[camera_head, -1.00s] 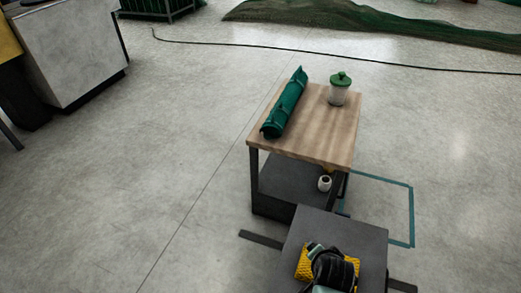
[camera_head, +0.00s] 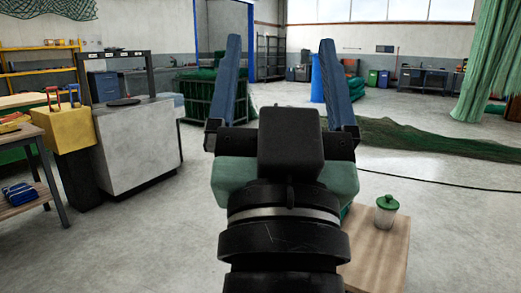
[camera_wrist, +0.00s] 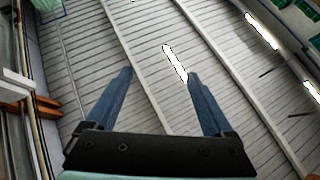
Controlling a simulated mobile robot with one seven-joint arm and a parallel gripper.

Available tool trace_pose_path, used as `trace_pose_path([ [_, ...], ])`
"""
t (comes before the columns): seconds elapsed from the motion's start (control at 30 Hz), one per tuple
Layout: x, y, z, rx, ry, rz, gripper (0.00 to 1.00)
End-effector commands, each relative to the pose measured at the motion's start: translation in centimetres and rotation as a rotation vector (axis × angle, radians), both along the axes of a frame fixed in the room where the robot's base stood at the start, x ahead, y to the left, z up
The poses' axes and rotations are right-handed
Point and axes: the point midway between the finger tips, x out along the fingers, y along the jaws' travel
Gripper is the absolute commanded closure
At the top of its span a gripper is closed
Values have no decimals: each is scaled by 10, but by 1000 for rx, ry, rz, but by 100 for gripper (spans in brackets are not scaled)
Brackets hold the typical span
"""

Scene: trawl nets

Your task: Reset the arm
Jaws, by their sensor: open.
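My gripper (camera_head: 281,88) is raised in front of the head camera, with its two blue fingers wide apart and pointing up. Nothing is between the fingers. In the wrist view, my gripper (camera_wrist: 162,85) is also open and empty, seen against the ribbed ceiling and its bright lights. My arm and wrist fill the lower middle of the head view and hide part of the small wooden-topped table (camera_head: 385,250) behind them.
A jar with a green lid (camera_head: 386,211) stands on the small table. At left are a white cabinet (camera_head: 137,145), a yellow box (camera_head: 70,125) and a workbench (camera_head: 35,190). A green net (camera_head: 430,138) lies on the floor behind. Open floor lies at right.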

Motion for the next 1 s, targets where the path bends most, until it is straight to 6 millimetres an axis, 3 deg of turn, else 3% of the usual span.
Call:
trace_pose_path([
  [0.03,-30,12,26,-27,-95,9,14],
  [0.07,-48,18,39,-41,-150,11,14],
  [0.1,-52,19,64,-48,-162,8,14],
  [0.7,-45,18,254,-43,-142,9,14],
  [0.9,-45,18,302,-43,-141,10,14],
  [1.0,-45,18,315,-43,-141,10,14],
])
